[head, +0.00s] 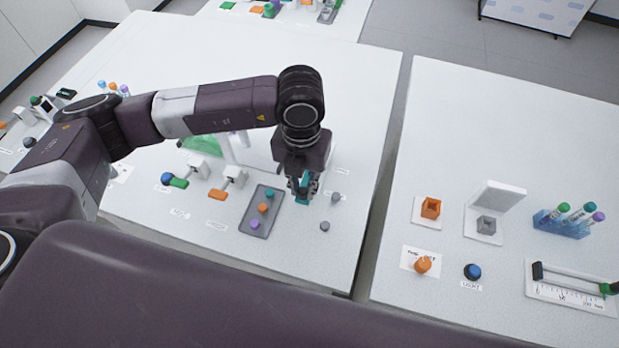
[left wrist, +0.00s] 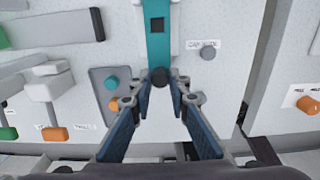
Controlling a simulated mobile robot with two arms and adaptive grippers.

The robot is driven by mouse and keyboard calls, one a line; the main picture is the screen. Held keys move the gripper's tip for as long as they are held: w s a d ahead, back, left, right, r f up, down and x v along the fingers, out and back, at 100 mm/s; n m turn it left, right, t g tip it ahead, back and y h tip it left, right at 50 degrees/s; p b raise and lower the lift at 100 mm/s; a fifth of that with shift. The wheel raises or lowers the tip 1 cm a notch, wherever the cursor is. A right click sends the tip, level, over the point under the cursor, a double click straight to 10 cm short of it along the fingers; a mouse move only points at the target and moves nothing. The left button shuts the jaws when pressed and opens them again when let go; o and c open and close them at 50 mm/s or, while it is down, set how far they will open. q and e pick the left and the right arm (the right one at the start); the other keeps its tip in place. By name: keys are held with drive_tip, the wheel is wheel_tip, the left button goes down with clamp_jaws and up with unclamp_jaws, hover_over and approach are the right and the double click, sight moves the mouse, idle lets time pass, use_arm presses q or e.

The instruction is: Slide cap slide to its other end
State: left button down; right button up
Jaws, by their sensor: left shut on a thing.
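The cap slide is a teal strip (left wrist: 159,48) in a white track, with a dark square opening near its far end and a round black knob (left wrist: 160,77) at its near end. A "CAP SLIDE" label lies to its right. My left gripper (left wrist: 161,92) is shut on the black knob, its blue fingers on either side. In the head view my left gripper (head: 303,190) points down at the slide, and its wrist hides most of the track. My right gripper is not in view.
A grey tray (head: 252,225) with teal, orange and purple caps lies left of the slide. Grey knobs (head: 325,226) stand to its right. Lever fixtures with green and orange handles stand further left. A gap separates this table from the right table (head: 400,325).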

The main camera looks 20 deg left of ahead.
use_arm(q)
drive_tip(key=shift+w+b, duration=0.9)
drive_tip(key=shift+w, duration=1.1)
drive_tip(key=c, duration=2.1)
unclamp_jaws()
drive_tip(key=shift+r, duration=0.1)
drive_tip(key=shift+r+p, duration=1.3)
drive_tip(key=shift+r, duration=1.15)
